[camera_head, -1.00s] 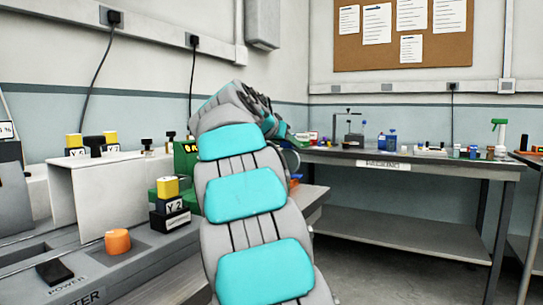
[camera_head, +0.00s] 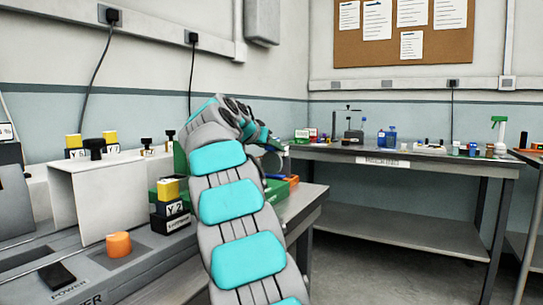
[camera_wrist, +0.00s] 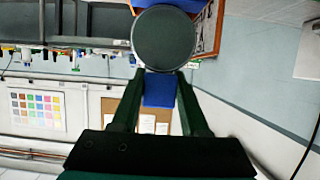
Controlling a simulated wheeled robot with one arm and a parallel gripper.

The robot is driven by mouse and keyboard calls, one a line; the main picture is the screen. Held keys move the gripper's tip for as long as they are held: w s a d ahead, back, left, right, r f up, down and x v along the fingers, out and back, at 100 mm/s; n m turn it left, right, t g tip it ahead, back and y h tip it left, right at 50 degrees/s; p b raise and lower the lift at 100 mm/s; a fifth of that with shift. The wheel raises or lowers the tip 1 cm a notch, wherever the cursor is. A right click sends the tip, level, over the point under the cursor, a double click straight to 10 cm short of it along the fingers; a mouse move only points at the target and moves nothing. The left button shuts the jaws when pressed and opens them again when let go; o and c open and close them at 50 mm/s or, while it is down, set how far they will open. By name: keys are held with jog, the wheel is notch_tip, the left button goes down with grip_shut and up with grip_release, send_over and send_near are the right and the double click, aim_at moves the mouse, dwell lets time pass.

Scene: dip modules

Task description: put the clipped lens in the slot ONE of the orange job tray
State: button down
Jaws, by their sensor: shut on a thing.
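My gripper (camera_wrist: 160,80) is shut on the clipped lens, a round dark grey-green disc (camera_wrist: 164,38) with a blue clip (camera_wrist: 159,92) between my fingers. The lens is held up in the air, beyond my fingertips. In the head view the lens (camera_head: 272,164) shows as a dark disc at the end of my arm, above the side bench. An orange edge (camera_head: 292,180), perhaps of the job tray, shows just right of the lens. An orange-rimmed thing (camera_wrist: 209,30) shows behind the lens in the wrist view. I cannot read any slot marks.
A green box (camera_head: 277,190) stands on the side bench below the lens. Black and yellow Y2 modules (camera_head: 170,207) and an orange knob (camera_head: 118,244) are at left. The packing bench (camera_head: 440,165) at the back carries bottles and small items.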

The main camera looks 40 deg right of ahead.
jog(key=shift+f, duration=1.25)
jog(key=shift+f+b, duration=0.2)
jog(key=shift+b, duration=0.1)
jog(key=shift+c, duration=2.1)
grip_release()
jog(key=shift+r, duration=0.2)
jog(key=shift+r+p, duration=0.15)
jog(key=shift+p, duration=0.2)
jog(key=b+v, duration=0.1)
jog(key=v, duration=1.1)
jog(key=shift+f, duration=0.2)
jog(key=shift+s, duration=0.1)
